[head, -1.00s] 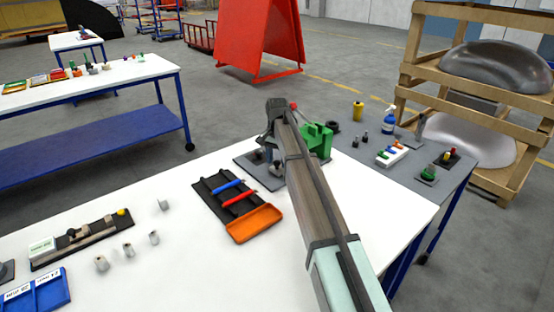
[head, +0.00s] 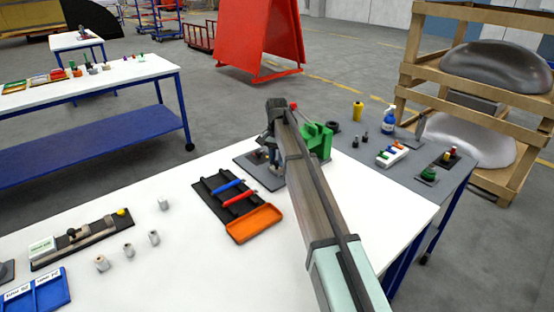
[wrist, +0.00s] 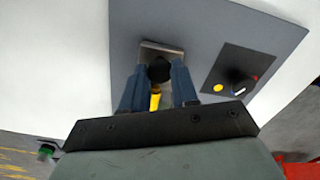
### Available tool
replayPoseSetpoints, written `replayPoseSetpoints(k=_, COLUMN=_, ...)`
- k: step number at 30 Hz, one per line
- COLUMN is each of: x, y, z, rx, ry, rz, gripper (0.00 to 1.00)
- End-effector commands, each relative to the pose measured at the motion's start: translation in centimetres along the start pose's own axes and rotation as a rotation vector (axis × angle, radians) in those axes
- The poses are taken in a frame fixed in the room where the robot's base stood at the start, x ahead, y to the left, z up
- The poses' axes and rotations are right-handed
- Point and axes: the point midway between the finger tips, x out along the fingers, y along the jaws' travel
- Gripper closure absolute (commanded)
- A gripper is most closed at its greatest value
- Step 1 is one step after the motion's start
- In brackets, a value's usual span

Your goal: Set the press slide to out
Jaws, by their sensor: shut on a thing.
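The press slide shows in the wrist view as a metal plate (wrist: 163,48) with a dark round knob (wrist: 159,69). It sits on a flat grey base (wrist: 210,40). My gripper (wrist: 160,76) has its two blue-grey fingers on either side of the knob and is shut on it. A yellow part (wrist: 155,99) shows between the fingers, below the knob. My arm hides much of the press, and the slide's exact position is unclear.
A black rack (head: 216,192) with blue and red bars and an orange tray (head: 254,223) are left of my arm. Bottles and small parts stand on the grey table (head: 375,175) behind.

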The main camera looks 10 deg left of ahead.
Motion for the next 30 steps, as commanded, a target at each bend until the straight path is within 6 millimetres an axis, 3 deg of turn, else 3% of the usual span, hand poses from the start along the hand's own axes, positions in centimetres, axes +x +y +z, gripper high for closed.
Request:
replayPoseSetpoints(k=5, x=0.0, y=-0.4, z=1.0, rx=-0.002, ry=0.000, rz=0.000, gripper=1.00)
replayPoseSetpoints(k=12, x=0.0, y=-1.9, z=4.8, rx=-0.003, ry=-0.001, rz=0.000, gripper=1.00)
replayPoseSetpoints(k=21, x=0.1, y=-2.2, z=5.3, rx=-0.002, ry=-0.006, rz=-0.002, gripper=1.00)
replayPoseSetpoints(k=22, x=0.1, y=-2.2, z=5.3, rx=-0.002, ry=-0.006, rz=-0.002, gripper=0.70)
replayPoseSetpoints(k=30, x=0.0, y=-2.1, z=5.1, rx=-0.001, ry=-0.003, rz=-0.001, gripper=0.45)
